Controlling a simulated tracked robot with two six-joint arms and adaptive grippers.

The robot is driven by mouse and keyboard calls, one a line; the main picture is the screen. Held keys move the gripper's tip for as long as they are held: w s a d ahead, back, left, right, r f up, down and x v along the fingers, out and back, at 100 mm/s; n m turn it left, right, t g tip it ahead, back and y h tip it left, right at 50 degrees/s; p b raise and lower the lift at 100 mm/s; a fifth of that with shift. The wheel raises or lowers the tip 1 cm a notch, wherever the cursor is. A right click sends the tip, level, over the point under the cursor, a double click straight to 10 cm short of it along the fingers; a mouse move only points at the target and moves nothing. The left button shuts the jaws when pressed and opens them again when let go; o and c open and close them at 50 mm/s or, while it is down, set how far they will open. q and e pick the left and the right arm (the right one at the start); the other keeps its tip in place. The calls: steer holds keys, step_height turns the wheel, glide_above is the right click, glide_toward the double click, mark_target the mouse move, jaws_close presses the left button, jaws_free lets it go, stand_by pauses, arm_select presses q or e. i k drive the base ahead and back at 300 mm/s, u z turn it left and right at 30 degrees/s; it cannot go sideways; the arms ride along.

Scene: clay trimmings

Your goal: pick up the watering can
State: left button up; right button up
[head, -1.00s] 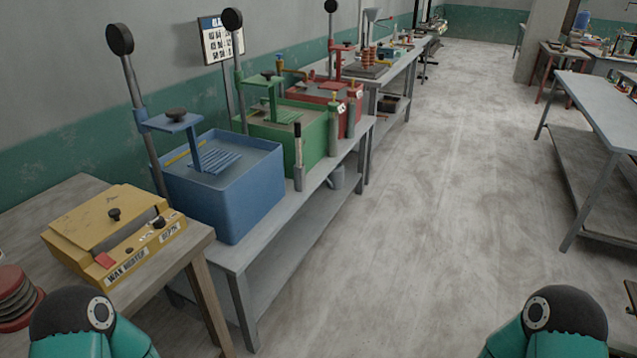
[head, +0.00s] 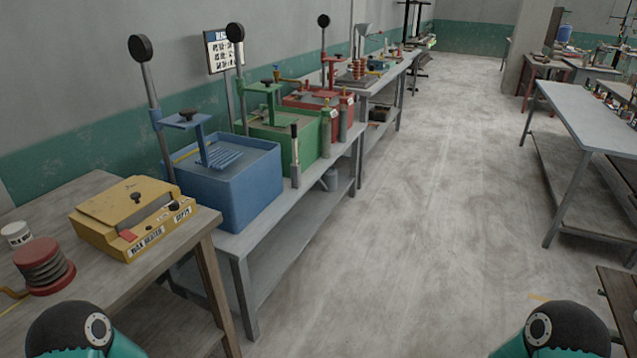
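No object is clearly recognisable as a watering can. A small grey vessel (head: 330,180) stands on the lower shelf of the grey bench, partly hidden by the bench edge and legs. It is too small to tell whether it is the watering can. Only parts of my two arms show at the bottom left and bottom right corners. Both of my grippers are out of view, and nothing held can be seen.
The grey bench carries blue (head: 225,180), green (head: 300,140) and red (head: 325,105) tubs. A wooden table at left holds a yellow wax heater (head: 130,215) and a red spool (head: 45,265). A grey table (head: 590,115) stands right. The floor (head: 420,230) between is clear.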

mark_target(328, 180)
steer(key=z, duration=0.15)
steer(key=i, duration=0.95)
steer(key=u, duration=0.1)
